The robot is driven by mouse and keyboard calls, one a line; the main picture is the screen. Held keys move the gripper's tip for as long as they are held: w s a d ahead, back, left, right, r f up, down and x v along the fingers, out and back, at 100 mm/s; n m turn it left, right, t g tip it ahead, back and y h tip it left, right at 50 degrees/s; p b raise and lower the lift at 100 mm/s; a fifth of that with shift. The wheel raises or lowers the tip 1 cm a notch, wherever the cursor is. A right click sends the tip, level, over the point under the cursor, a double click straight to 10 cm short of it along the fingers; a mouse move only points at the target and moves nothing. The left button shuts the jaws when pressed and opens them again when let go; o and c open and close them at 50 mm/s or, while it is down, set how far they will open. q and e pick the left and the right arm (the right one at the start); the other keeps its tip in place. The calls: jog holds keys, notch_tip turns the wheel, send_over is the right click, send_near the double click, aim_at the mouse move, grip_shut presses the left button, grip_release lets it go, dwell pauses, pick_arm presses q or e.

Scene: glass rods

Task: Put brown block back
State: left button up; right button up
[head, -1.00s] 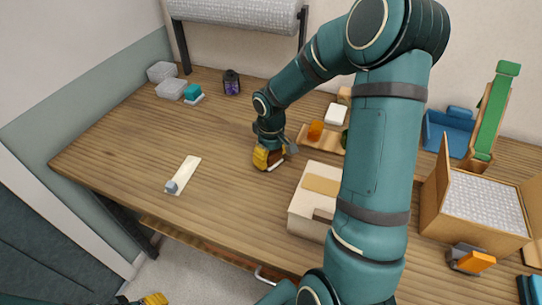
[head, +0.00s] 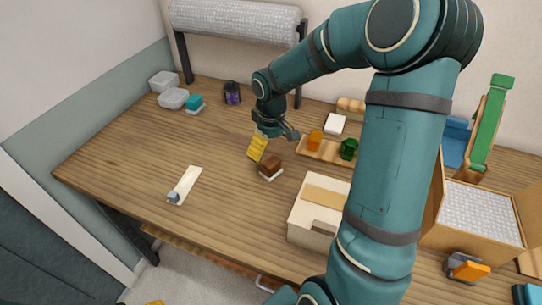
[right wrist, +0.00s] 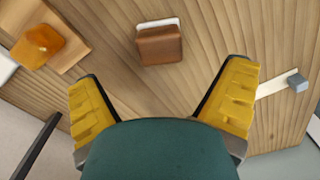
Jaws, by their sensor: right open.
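The brown block (head: 271,163) sits on a small white pad (head: 273,175) on the table, left of the wooden tray (head: 325,152). In the right wrist view the brown block (right wrist: 160,45) lies ahead, between the lines of the fingers, with nothing touching it. My right gripper (head: 270,146) is open and empty, raised just behind the block; its spread yellow fingers also show in the wrist view (right wrist: 160,76). The tray holds an orange block (head: 315,140) and a green block (head: 349,148). A sliver of my left gripper (head: 154,303) shows at the bottom edge.
A cream box (head: 315,213) stands right of the brown block. A pale strip with a grey block (head: 185,185) lies to the left. Clear containers (head: 173,98), a teal block (head: 194,103) and a dark purple item (head: 232,93) stand at the back left. The left tabletop is mostly clear.

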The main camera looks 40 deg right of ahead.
aim_at(271, 161)
jog(key=shift+r+p, duration=0.3)
jog(key=shift+r, duration=1.7)
